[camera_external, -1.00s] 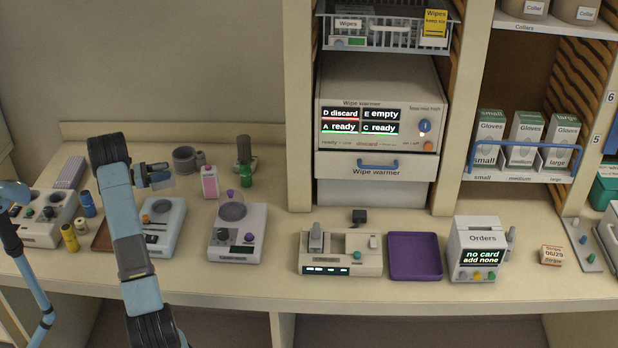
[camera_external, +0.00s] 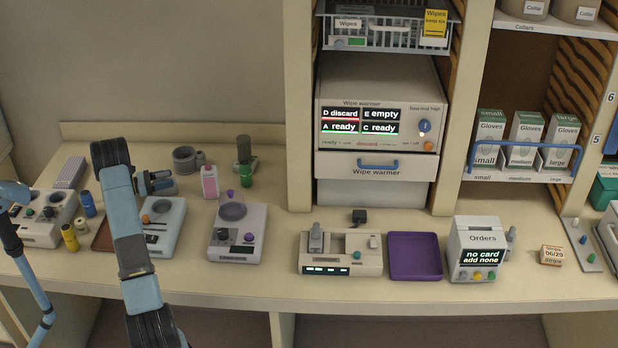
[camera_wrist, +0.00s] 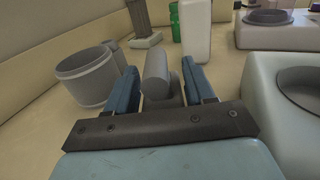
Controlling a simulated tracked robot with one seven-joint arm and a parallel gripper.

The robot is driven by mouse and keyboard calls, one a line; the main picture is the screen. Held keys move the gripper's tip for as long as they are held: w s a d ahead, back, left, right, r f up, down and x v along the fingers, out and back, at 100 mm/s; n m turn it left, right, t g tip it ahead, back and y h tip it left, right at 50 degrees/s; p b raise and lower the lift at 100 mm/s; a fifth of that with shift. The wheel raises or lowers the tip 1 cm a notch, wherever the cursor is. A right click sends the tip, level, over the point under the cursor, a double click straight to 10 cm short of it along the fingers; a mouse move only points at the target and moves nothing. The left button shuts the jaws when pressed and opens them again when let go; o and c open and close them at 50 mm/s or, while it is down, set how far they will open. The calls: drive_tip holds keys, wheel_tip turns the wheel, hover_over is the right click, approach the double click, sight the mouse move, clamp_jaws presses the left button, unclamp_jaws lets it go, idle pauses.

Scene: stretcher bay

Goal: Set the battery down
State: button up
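My gripper (camera_external: 160,182) is low over the left part of the counter, with its two blue fingers spread in the wrist view (camera_wrist: 160,88). A grey cylinder, which looks like the battery (camera_wrist: 156,72), is between the fingers. A gap shows on its right side and a thin one on its left, so the fingers do not appear to grip it. Its lower part is hidden by the gripper's front edge, and whether it fully rests on the counter (camera_external: 285,188) cannot be made out. In the external view it is too small to tell clearly.
A grey cup (camera_wrist: 85,76) stands close to the left finger. A pale bottle (camera_wrist: 196,32), pink in the external view (camera_external: 209,182), stands ahead. A white-blue device (camera_external: 166,226) is close on the right. Yellow (camera_external: 69,238) and blue (camera_external: 88,204) cylinders stand farther left.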

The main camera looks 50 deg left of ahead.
drive_tip(key=o, duration=0.3)
drive_tip(key=shift+o, duration=0.2)
drive_tip(key=shift+r, duration=0.1)
drive_tip(key=shift+s+a, duration=0.15)
drive_tip(key=shift+s, duration=0.2)
drive_tip(key=v, duration=0.2)
drive_tip(key=shift+s+a, duration=0.1)
drive_tip(key=shift+s, duration=0.15)
wheel_tip(320, 180, up, 6)
drive_tip(key=shift+w+f, duration=0.15)
drive_tip(key=shift+r, duration=0.65)
